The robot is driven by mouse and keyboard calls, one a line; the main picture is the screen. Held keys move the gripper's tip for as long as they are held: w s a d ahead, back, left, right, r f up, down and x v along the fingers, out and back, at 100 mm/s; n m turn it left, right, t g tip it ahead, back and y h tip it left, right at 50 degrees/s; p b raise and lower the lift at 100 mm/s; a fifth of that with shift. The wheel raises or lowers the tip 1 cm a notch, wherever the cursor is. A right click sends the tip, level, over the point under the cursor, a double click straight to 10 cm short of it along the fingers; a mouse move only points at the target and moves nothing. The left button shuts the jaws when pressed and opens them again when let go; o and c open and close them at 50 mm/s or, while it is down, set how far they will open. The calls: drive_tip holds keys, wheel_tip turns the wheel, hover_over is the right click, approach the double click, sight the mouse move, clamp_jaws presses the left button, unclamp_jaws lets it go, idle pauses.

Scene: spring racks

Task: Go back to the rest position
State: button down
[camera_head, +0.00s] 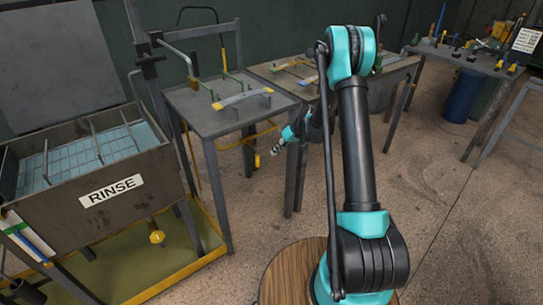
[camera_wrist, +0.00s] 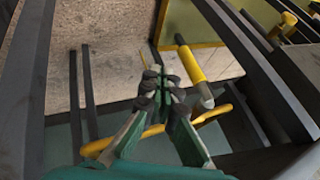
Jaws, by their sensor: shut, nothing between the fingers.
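My gripper (camera_wrist: 158,78) shows in the wrist view with its green fingers drawn together at dark tips, and I see nothing held between them. It points down past dark frame bars. A yellow cylinder with a grey end (camera_wrist: 190,65) is just right of the tips in the picture; I cannot tell whether they touch. In the head view my teal and black arm rises from a round wooden base and bends at the top. A small teal part (camera_head: 289,132) shows low beside the work tables; the fingers are not clear there.
A rinse tank (camera_head: 120,210) stands at the left over a yellow-rimmed tray (camera_head: 160,285). A grey table (camera_head: 190,110) with a curved bar (camera_head: 241,98) is right of it. Another bench, a blue bin (camera_head: 463,95) and tools are at the far right. Open floor (camera_head: 450,190) lies right of my arm.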

drive_tip(key=s+d+r+m+h, duration=0.2)
drive_tip(key=s+d+r, duration=0.5)
drive_tip(key=s+r, duration=0.3)
drive_tip(key=s+d+r+m+h, duration=0.1)
drive_tip(key=s+d, duration=0.2)
drive_tip(key=s, duration=0.6)
drive_tip(key=s+d+r+m+t+h, duration=0.1)
drive_tip(key=s+d+h, duration=0.1)
drive_tip(key=s, duration=0.7)
drive_tip(key=s+d+r+m+t+h, duration=0.1)
drive_tip(key=s+d, duration=0.3)
drive_tip(key=s, duration=0.6)
drive_tip(key=shift+d+m+h, duration=0.15)
drive_tip(key=shift+m+h, duration=0.35)
drive_tip(key=shift+m, duration=0.1)
